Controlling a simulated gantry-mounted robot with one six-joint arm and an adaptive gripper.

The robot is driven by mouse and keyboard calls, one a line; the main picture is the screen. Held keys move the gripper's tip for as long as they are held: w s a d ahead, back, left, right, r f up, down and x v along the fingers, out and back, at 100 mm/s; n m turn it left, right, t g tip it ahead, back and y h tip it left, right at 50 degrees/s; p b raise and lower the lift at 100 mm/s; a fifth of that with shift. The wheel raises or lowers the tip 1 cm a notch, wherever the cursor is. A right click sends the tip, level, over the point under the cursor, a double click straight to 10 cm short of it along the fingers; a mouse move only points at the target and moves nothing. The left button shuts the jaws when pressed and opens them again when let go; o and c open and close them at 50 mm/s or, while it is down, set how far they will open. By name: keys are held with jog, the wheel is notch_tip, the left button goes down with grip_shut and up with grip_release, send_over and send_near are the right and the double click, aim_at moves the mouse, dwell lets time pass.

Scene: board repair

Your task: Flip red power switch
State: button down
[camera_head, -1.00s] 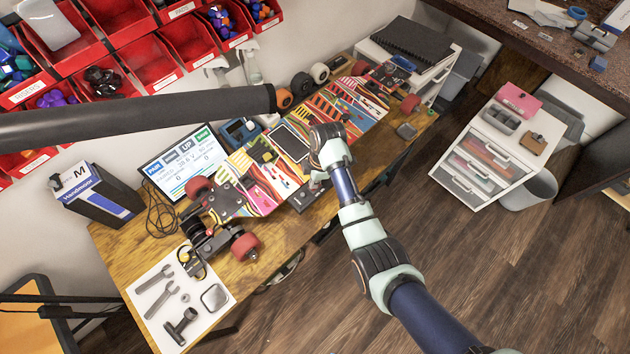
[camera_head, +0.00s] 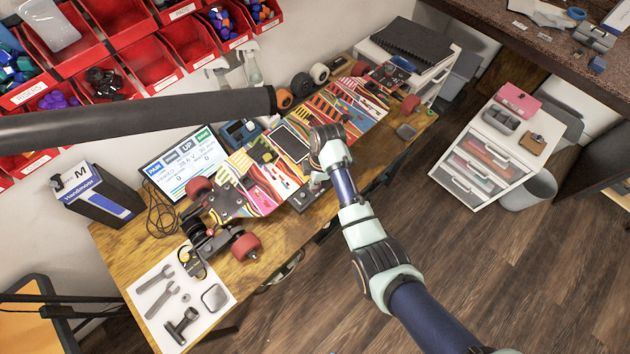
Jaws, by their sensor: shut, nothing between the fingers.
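A long, colourful skateboard-like board (camera_head: 345,105) lies upside down across the wooden workbench, with its trucks and red wheels (camera_head: 245,246) attached. A dark rectangular panel (camera_head: 291,141) sits in an opening near its middle. I cannot make out a red power switch for certain; it is too small or hidden. My gripper (camera_head: 314,182) is at the board's near edge, below my pale wrist, pointing down. It is shut and empty. The wrist partly covers it, and I cannot tell whether it touches anything.
A monitor (camera_head: 183,164) and a dark battery box (camera_head: 98,195) stand behind the board's left end. A white mat (camera_head: 150,288) with tools lies at the front left. Red bins (camera_head: 150,62) hang on the wall. A white drawer unit (camera_head: 487,165) stands right of the bench.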

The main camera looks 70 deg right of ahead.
jog(key=shift+r+p, duration=2.75)
jog(key=shift+r, duration=0.35)
jog(key=shift+f, duration=0.1)
jog(key=w+a+r+m+t+h+p, duration=0.3)
jog(key=w+a+r+t, duration=0.1)
jog(key=w+a+r, duration=1.2)
jog(key=s+a+r+m+t+y+p, duration=0.1)
jog(key=s+a+r+t, duration=0.1)
jog(key=a+r, duration=0.7)
jog(key=s+a+r+m+t+y+p, duration=0.1)
jog(key=a+r+t, duration=0.4)
jog(key=a+r, duration=0.5)
jog(key=s+a+m, duration=0.1)
jog(key=s+a, duration=0.1)
jog(key=a, duration=0.1)
jog(key=shift+s+a+m, duration=0.3)
jog(key=shift+s, duration=0.05)
